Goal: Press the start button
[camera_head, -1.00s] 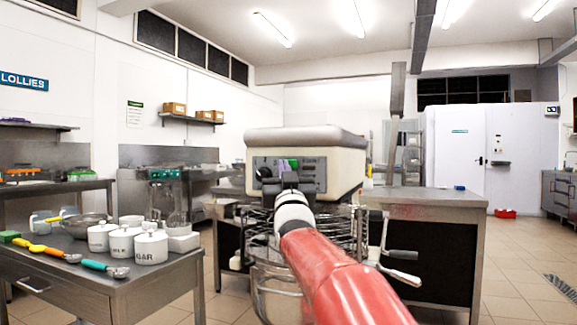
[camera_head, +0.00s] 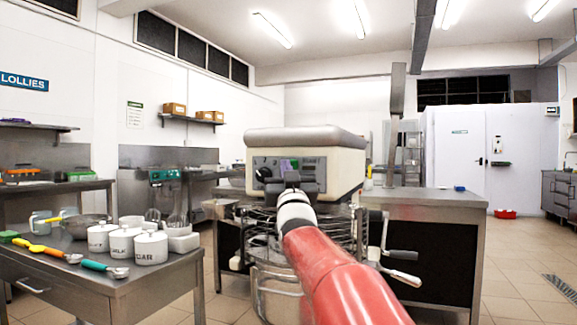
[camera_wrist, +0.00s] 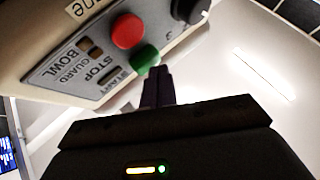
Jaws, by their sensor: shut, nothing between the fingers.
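The start button is the green button (camera_wrist: 145,58) on the grey control panel (camera_wrist: 88,62) of a cream mixer, beside the word START in the wrist view. A red stop button (camera_wrist: 127,31) sits just beside it. My gripper (camera_wrist: 156,72) is shut and empty, with its fingertips right by the green button; I cannot tell whether they touch it. In the head view my gripper (camera_head: 292,180) is in front of the panel of the mixer head (camera_head: 342,168) and hides part of it.
A black knob (camera_wrist: 188,8) is farther along the panel. A wire guard and bowl (camera_head: 275,280) are below the mixer head. A steel table (camera_head: 60,262) with white canisters (camera_head: 151,248) and scoops stands at left. A steel counter (camera_head: 430,197) is at right.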

